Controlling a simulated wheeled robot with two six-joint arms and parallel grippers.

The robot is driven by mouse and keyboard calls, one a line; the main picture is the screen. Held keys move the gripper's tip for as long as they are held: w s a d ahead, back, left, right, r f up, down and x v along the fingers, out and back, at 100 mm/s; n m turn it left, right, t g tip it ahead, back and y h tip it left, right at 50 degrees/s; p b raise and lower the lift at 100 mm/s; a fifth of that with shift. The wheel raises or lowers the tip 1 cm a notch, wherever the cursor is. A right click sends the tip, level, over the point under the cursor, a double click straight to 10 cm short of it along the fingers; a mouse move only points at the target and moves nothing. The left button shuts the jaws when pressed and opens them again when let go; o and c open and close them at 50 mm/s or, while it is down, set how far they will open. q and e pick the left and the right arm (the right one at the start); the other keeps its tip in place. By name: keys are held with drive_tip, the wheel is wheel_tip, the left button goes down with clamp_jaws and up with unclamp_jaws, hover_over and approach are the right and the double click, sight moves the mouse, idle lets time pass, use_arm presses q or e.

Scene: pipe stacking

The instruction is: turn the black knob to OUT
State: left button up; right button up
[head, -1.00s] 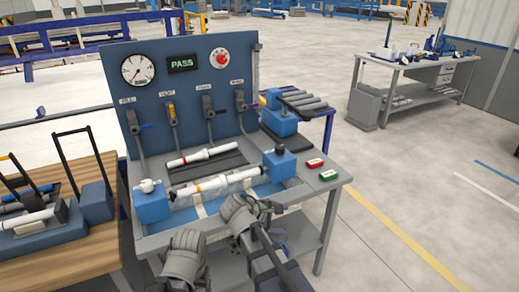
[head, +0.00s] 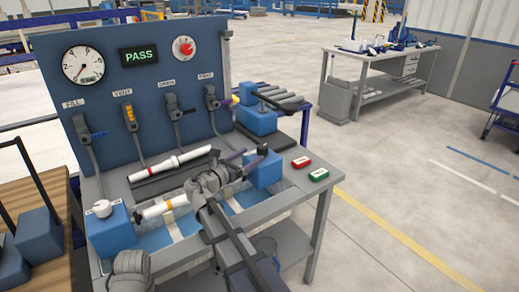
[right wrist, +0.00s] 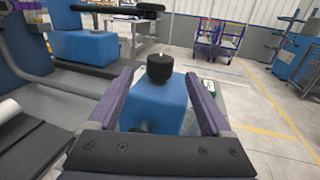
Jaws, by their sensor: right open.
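The black knob (head: 262,149) sits on top of the blue block (head: 265,172) at the right end of the bench's test trough. In the right wrist view the black knob (right wrist: 159,68) stands upright on the blue block (right wrist: 157,102), straight ahead. My right gripper (head: 241,160) is open, just left of the block in the head view. Its two purple fingers (right wrist: 160,80) flank the block in the wrist view, and nothing is held. No OUT marking is legible. My left gripper's fingers are not visible.
A white pipe (head: 168,206) lies in the trough, partly hidden by my right arm. Another white pipe (head: 170,162) lies behind it. Red (head: 302,162) and green (head: 319,174) buttons are right of the block. The panel display (head: 139,56) reads PASS.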

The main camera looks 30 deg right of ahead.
sight(259, 151)
drive_tip(key=x, duration=0.7)
drive_tip(key=shift+d+f, duration=0.1)
drive_tip(key=shift+c, duration=0.4)
clamp_jaws()
